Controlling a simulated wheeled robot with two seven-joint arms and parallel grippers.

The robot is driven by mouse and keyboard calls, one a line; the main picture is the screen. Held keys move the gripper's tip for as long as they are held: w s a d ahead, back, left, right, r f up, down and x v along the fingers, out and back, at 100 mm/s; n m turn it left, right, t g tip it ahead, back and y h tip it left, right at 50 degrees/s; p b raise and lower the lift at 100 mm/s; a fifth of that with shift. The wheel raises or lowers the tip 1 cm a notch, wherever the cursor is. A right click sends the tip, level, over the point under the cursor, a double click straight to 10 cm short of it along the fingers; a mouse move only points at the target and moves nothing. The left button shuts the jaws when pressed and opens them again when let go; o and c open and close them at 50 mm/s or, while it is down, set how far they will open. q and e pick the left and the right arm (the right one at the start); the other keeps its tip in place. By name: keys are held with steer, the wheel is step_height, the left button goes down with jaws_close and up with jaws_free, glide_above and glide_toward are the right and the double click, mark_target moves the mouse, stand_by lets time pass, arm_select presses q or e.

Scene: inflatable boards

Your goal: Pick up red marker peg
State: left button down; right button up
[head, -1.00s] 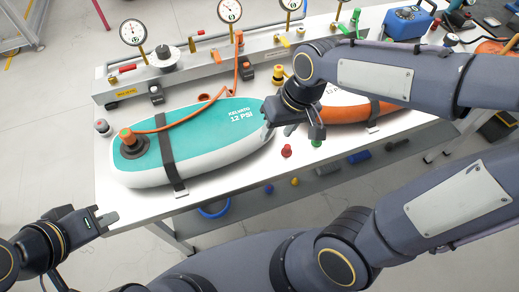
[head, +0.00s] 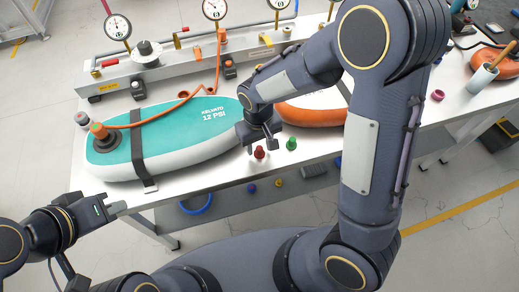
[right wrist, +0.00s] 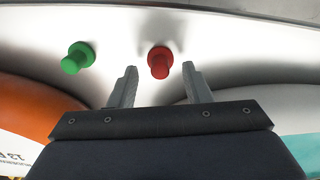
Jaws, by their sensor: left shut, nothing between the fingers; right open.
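The red marker peg (head: 260,152) stands on the white table near its front edge, between the teal board and the orange-rimmed board. My right gripper (head: 261,145) is open and empty, just behind the peg. In the right wrist view the red peg (right wrist: 160,62) shows just beyond and between the two spread fingertips of my right gripper (right wrist: 159,70), not gripped. A green peg (head: 291,143) stands to the right of the red one; it also shows in the right wrist view (right wrist: 77,57). My left gripper (head: 118,208) is shut and empty off the table's front left.
The teal board (head: 185,135) is strapped down at left. The orange-rimmed board (head: 310,112) is partly hidden behind my right arm. A gauge rail (head: 160,70) with an orange hose runs along the back. Blue and yellow items sit below the table edge.

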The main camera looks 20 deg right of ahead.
steer(key=shift+f, duration=0.35)
steer(key=shift+c, duration=0.4)
jaws_close()
